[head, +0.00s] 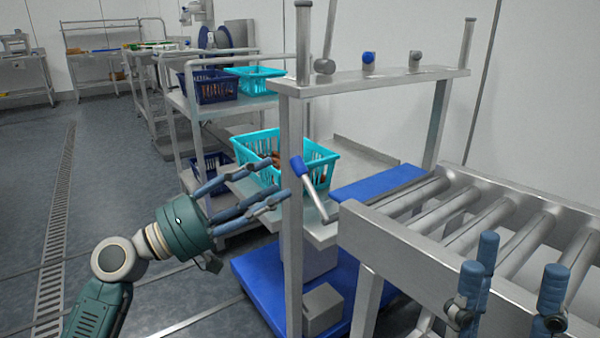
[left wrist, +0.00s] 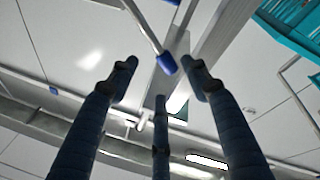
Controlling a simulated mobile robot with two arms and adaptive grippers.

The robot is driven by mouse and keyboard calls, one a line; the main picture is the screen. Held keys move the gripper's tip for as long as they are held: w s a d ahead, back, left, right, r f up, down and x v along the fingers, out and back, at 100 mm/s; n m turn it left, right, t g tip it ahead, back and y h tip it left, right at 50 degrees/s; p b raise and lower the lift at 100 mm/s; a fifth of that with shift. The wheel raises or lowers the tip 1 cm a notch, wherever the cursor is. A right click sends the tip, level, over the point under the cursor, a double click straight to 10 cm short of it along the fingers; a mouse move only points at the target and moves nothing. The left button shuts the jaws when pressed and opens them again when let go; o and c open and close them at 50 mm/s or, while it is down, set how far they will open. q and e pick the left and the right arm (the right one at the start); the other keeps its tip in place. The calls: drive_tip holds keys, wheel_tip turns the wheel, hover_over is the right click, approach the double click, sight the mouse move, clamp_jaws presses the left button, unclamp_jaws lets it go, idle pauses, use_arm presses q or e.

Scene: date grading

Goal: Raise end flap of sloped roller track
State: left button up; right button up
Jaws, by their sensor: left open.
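The sloped roller track (head: 395,244) runs in from the right, with bare metal rollers. A flat blue panel (head: 380,183) lies at its upper end; I cannot tell for sure whether it is the end flap. A metal lever (head: 314,197) with a blue grip (head: 298,166) leans up beside the frame post near the track's end. My left gripper (head: 272,182) is open and empty, its fingertips just left of the post and lever. In the left wrist view the blue grip (left wrist: 167,64) shows beyond and between the spread fingers. My right gripper (head: 520,275) stands fingers up, apart and empty, before the track.
A turquoise basket (head: 256,147) with brown contents sits behind. A shelf cart (head: 178,104) holds more baskets, including a dark blue one (head: 200,91). A blue platform (head: 262,290) lies low. Open floor is at left.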

sight(296, 171)
use_arm(q)
drive_tip(key=x, duration=0.7)
drive_tip(key=shift+w+d, duration=0.2)
drive_tip(key=shift+f, duration=0.1)
clamp_jaws()
